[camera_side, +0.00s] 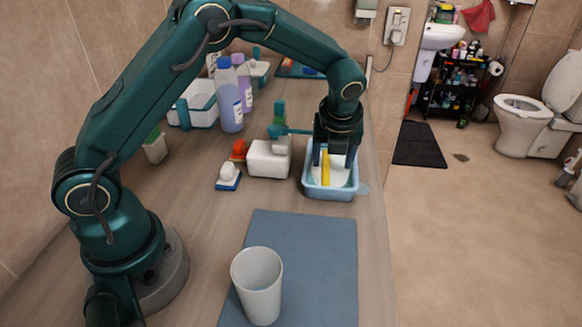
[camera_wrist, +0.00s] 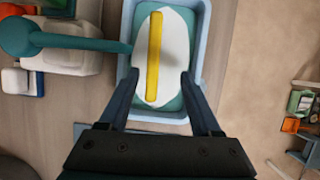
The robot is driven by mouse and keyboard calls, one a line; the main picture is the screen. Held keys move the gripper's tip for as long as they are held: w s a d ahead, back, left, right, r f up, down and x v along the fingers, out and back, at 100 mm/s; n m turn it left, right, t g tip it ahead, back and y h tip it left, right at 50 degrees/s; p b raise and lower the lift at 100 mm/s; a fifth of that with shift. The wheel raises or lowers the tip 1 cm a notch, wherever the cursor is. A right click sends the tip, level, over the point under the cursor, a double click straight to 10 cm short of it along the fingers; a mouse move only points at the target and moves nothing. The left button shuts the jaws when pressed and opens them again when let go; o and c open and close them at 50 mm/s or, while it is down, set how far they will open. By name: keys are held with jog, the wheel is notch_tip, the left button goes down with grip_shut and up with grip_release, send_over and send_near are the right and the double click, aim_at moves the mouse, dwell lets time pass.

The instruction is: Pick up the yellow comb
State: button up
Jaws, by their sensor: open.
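The yellow comb (camera_wrist: 154,58) lies lengthwise on a white oval item (camera_wrist: 172,60) inside a light blue tray (camera_wrist: 201,45) in the wrist view. In the side view the comb (camera_side: 326,168) shows as a yellow strip in the tray (camera_side: 329,194), partly hidden by my gripper. My gripper (camera_wrist: 160,74) is open and empty. Its two fingers stand on either side of the comb's near part, with a gap on each side. In the side view my gripper (camera_side: 333,160) points down over the tray. Whether the fingertips touch the white item cannot be told.
A white dispenser (camera_side: 268,160) with a teal spout stands close left of the tray; the spout (camera_wrist: 75,41) reaches toward the tray's edge. A white cup (camera_side: 258,285) stands on a blue mat (camera_side: 320,250) in front. Bottles (camera_side: 230,100) stand behind. The cart's edge is close right.

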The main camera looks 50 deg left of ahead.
aim_at(330, 171)
jog(key=shift+x, duration=1.7)
grip_shut()
jog(key=shift+r, duration=0.2)
